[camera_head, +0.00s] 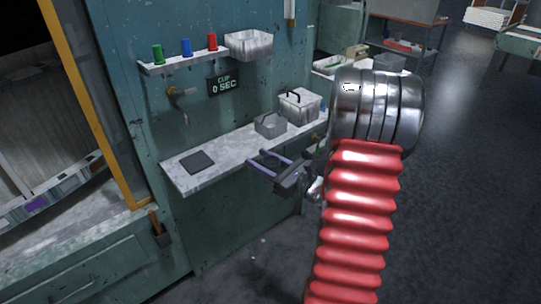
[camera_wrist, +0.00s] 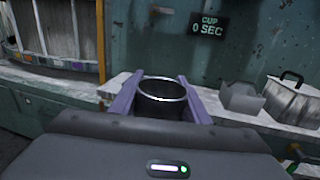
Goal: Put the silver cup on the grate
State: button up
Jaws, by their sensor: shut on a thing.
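My gripper (camera_head: 263,160) is out over the front of the counter, and its two purple fingers point left. In the wrist view my gripper (camera_wrist: 160,95) is shut on the silver cup (camera_wrist: 162,90), with one finger on each side of it. The cup is upright, its round rim faces up and its inside looks dark. In the head view the cup is hard to make out between the fingers. The grate (camera_head: 197,161) is a dark square lying flat on the counter, left of my gripper and apart from it. I cannot make the grate out in the wrist view.
A tap (camera_head: 179,95) juts from the wall above the grate, beside a sign (camera_head: 225,84) reading "CUP 0 SEC". A grey open box (camera_head: 270,126) and a lidded bin (camera_head: 300,106) stand at the counter's right. A shelf (camera_head: 185,63) holds green, blue and red cups.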

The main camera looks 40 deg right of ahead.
jog(key=w+a+f+n+y, duration=0.1)
jog(key=a+f, duration=0.4)
jog(key=a, duration=0.3)
jog(key=w+a+f+n+g+y, duration=0.1)
jog(key=a+f+y, duration=0.1)
jog(key=a+f, duration=0.3)
jog(key=w+a+f+n+g+y, duration=0.1)
jog(key=a+f, duration=0.4)
jog(key=a, duration=0.8)
jog(key=shift+w+f+y, duration=0.15)
jog(key=shift+f+y, duration=0.15)
jog(key=shift+d, duration=0.1)
